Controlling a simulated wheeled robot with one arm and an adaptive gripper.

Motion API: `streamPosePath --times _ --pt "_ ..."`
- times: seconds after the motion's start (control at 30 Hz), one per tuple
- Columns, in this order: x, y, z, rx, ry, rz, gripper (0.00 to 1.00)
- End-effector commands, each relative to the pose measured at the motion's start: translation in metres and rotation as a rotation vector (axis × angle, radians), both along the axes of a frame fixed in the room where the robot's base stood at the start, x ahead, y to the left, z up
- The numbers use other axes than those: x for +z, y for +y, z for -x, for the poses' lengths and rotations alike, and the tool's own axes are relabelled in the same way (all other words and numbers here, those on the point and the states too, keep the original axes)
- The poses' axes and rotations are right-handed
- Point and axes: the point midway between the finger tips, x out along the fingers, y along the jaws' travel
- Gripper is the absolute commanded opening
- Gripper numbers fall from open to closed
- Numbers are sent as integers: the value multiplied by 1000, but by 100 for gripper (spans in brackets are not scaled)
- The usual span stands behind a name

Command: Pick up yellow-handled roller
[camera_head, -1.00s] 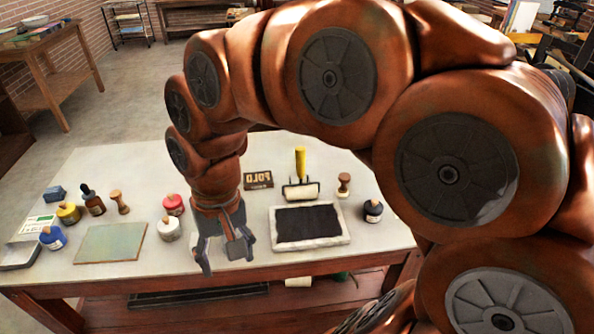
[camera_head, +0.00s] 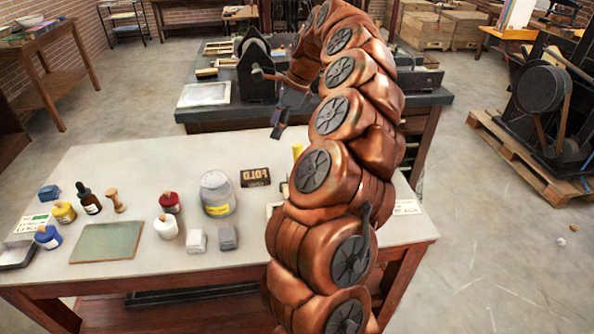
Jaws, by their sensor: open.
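The yellow-handled roller (camera_head: 297,151) is on the white table, mostly hidden behind my arm. Only the top of its yellow handle shows, just left of the arm and right of the dark FOLD block (camera_head: 255,177). My gripper (camera_head: 279,115) is raised in the air, above and beyond the roller in the picture. It is open, with nothing seen between its fingers, and apart from the roller. The black ink slab and the roller's head are hidden by my arm.
A green plate (camera_head: 106,242) lies farther left. A dark bench with a press (camera_head: 257,70) stands behind.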

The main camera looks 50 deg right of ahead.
Motion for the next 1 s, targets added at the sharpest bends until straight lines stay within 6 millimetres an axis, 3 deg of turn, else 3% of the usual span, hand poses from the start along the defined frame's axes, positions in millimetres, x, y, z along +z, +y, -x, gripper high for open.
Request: streamPosePath --times 0.1,0.3,1.0 --pt "-20 -45 13 -205 51 -41 63" --pt "-36 -82 29 -389 96 -74 63" --pt "-69 -76 23 -411 102 -81 63"
